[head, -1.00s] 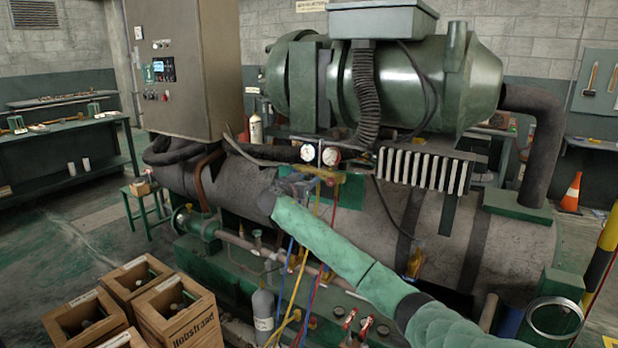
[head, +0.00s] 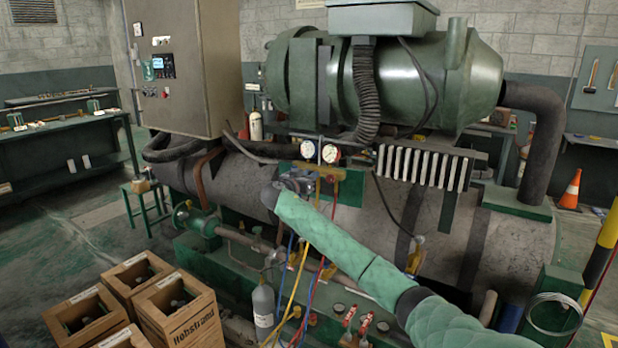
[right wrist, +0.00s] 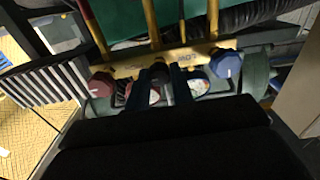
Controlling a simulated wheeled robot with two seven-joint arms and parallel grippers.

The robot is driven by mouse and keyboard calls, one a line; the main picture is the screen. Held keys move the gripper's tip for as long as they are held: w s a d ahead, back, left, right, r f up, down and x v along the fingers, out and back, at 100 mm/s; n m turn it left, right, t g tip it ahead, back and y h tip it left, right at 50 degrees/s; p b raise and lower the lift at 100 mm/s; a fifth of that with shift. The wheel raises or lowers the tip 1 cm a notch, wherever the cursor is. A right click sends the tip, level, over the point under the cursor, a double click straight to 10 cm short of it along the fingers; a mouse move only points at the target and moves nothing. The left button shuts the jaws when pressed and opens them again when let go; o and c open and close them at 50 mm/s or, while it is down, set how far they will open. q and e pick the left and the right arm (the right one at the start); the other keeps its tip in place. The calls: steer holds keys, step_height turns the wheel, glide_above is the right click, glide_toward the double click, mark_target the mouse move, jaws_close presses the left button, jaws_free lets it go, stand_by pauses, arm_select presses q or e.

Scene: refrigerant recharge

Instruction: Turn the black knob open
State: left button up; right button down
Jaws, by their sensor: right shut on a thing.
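The gauge manifold (head: 350,186) is a yellow bar in front of the big grey tank, with two round gauges (head: 319,152) above it and coloured hoses below. My right gripper (head: 296,182) is at the manifold's left part, under the gauges. In the right wrist view its two dark fingers (right wrist: 166,80) are closed together at the middle of the yellow bar (right wrist: 128,68). The black knob is between the fingers and mostly hidden by them. A red knob (right wrist: 102,85) and a blue knob (right wrist: 226,64) sit on either side, apart from the fingers. My left gripper is out of view.
Yellow, blue and red hoses (head: 300,280) hang below the manifold. A grey cylinder (head: 263,306) stands at the front. Wooden crates (head: 180,312) stand at front left. A finned block (head: 425,168) is right of the gauges. Open floor lies at left.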

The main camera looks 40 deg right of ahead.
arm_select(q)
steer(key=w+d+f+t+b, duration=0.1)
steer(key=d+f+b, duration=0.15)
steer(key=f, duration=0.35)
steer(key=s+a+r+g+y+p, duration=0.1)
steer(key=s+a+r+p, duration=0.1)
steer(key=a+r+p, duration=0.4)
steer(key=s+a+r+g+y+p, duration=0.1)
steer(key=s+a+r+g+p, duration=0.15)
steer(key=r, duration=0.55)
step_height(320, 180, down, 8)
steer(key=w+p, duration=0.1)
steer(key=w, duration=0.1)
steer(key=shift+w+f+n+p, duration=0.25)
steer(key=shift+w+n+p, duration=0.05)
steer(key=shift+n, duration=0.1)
arm_select(e)
steer(key=n, duration=2)
steer(key=shift+w+a+f, duration=0.1)
steer(key=shift+w+f, duration=0.05)
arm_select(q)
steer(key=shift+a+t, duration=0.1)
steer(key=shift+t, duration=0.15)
arm_select(e)
steer(key=c, duration=1.2)
jaws_free()
